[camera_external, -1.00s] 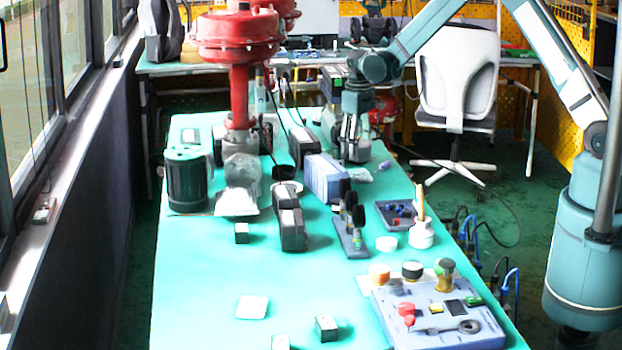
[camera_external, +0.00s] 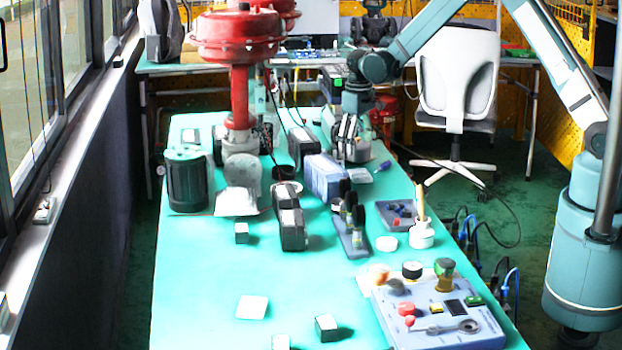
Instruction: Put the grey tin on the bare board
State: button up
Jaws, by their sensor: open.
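My gripper (camera_external: 346,150) points down at the far part of the green table, just behind a blue-grey box (camera_external: 324,178). Its jaws are open, and I see nothing held between them. The box hides part of the space below the fingertips. I cannot single out the grey tin with certainty; a small dark-grey round piece (camera_external: 397,287) sits on the grey panel at the front right, far from my gripper. A flat, empty white square (camera_external: 252,307) lies at the front left; I cannot tell whether it is the bare board.
A red valve actuator (camera_external: 238,40) and a dark green cylinder (camera_external: 187,180) stand at the left. Dark devices (camera_external: 291,222) and a tool stand (camera_external: 350,228) fill the middle. The grey control panel (camera_external: 440,325) is front right. The front-left table is mostly clear.

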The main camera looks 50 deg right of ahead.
notch_tip(320, 180, up, 12)
jog(key=shift+r+p, duration=0.1)
jog(key=shift+p, duration=0.6)
dwell(0.5)
jog(key=shift+s+a+r, duration=0.1)
jog(key=shift+s+r, duration=0.2)
jog(key=shift+r, duration=0.15)
jog(key=s+a+r+t, duration=0.2)
jog(key=s+a+r, duration=0.1)
jog(key=s+r, duration=0.7)
jog(key=s+a+r+t, duration=0.1)
jog(key=s+a+r, duration=0.2)
jog(key=s+r, duration=0.65)
jog(key=s+a+t, duration=0.2)
jog(key=s, duration=1.1)
jog(key=s+a+t, duration=0.2)
jog(key=s+a, duration=0.1)
jog(key=s, duration=1)
jog(key=shift+f, duration=0.25)
